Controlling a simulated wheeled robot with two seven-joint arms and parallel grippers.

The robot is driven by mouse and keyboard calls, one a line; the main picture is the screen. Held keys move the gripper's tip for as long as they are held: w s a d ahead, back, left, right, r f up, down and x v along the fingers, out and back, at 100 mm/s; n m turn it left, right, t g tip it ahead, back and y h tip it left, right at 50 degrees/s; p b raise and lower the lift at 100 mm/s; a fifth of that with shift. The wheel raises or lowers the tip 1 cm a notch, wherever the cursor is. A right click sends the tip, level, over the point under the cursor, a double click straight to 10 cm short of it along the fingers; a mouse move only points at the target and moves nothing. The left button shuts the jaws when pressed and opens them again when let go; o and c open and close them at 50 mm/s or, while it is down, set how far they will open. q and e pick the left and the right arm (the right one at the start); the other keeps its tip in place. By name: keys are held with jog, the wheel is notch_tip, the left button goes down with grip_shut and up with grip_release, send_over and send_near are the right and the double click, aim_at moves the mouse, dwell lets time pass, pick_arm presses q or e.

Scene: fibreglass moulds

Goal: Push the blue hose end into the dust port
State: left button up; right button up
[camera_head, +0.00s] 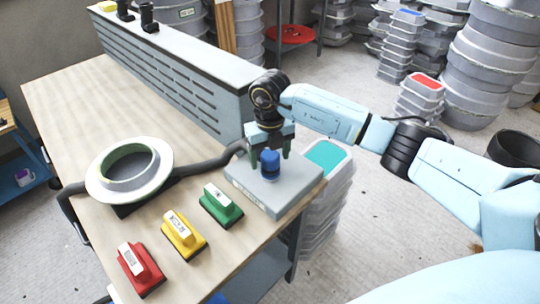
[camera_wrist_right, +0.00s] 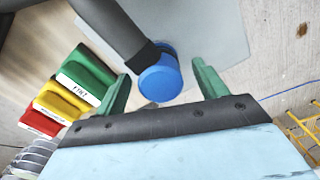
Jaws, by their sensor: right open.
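The blue hose end (camera_head: 270,166) is at the grey block on the table's near right corner; whether it touches the block is unclear. In the right wrist view the blue hose end (camera_wrist_right: 160,80) sits on a dark hose (camera_wrist_right: 118,28), between green fingertips. My right gripper (camera_head: 270,154) points down over it, its fingers open on either side with gaps visible in the wrist view (camera_wrist_right: 162,76). The dark hose (camera_head: 205,165) runs left across the table behind the flanged ring. I cannot clearly identify the dust port. My left gripper is out of view.
Green (camera_head: 221,206), yellow (camera_head: 184,236) and red (camera_head: 140,269) handled blocks stand along the table's near edge. A pale flanged ring (camera_head: 100,188) lies to the left. A long slotted grey box (camera_head: 190,85) borders the back. The table's far left is clear.

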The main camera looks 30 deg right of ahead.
notch_tip(320, 180, up, 13)
jog(key=shift+b, duration=0.4)
